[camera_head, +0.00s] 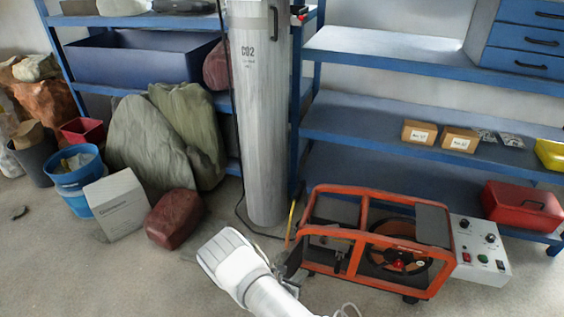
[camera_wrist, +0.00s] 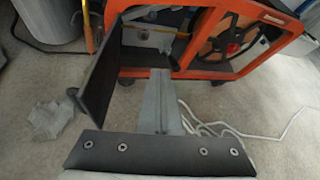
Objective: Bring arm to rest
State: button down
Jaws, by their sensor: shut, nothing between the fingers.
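My gripper (camera_wrist: 159,76) is shut and empty in the wrist view. Its grey fingers point toward the orange-framed machine (camera_wrist: 217,62), with the dark mounting bar at the bottom of the picture. In the head view my white arm reaches up from the bottom edge. My gripper (camera_head: 290,270) shows only partly there, close to the left end of the orange-framed machine (camera_head: 352,236). I cannot tell whether the fingers touch the frame.
A grey CO2 cylinder (camera_head: 262,130) stands behind the arm. A red-brown block (camera_head: 174,219) and a white box (camera_head: 115,203) stand to the left. A grey control box (camera_head: 480,250) is at the machine's right. White cable (camera_wrist: 205,125) lies on the floor. Floor at lower left is clear.

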jog(key=w+d+r+m+g+h, duration=0.1)
jog(key=d+r+m+g, duration=0.2)
jog(key=r+m, duration=0.7)
jog(key=w+d+r+m+g+h, duration=0.1)
jog(key=d+r+m+g+h, duration=0.15)
jog(key=r, duration=1.35)
jog(key=s+d+r+m+g+y, duration=0.1)
jog(key=s+d+r+m+y, duration=0.2)
jog(key=s+r+m, duration=0.6)
jog(key=s+d+r+m+g+y, duration=0.25)
jog(key=s+r+m, duration=0.2)
jog(key=r, duration=0.85)
jog(key=s+a+r+m+t+y, duration=0.2)
jog(key=s+r+m+y, duration=0.15)
jog(key=s, duration=0.35)
jog(key=s+a+r+m+t+y, duration=0.2)
jog(key=s+r, duration=0.2)
jog(key=s, duration=0.3)
notch_tip(320, 180, up, 23)
jog(key=p, duration=2.2)
jog(key=shift+d+f+p, duration=0.15)
jog(key=shift+f+p, duration=0.05)
jog(key=shift+p, duration=0.1)
jog(key=shift+s+d, duration=0.1)
jog(key=shift+d, duration=0.05)
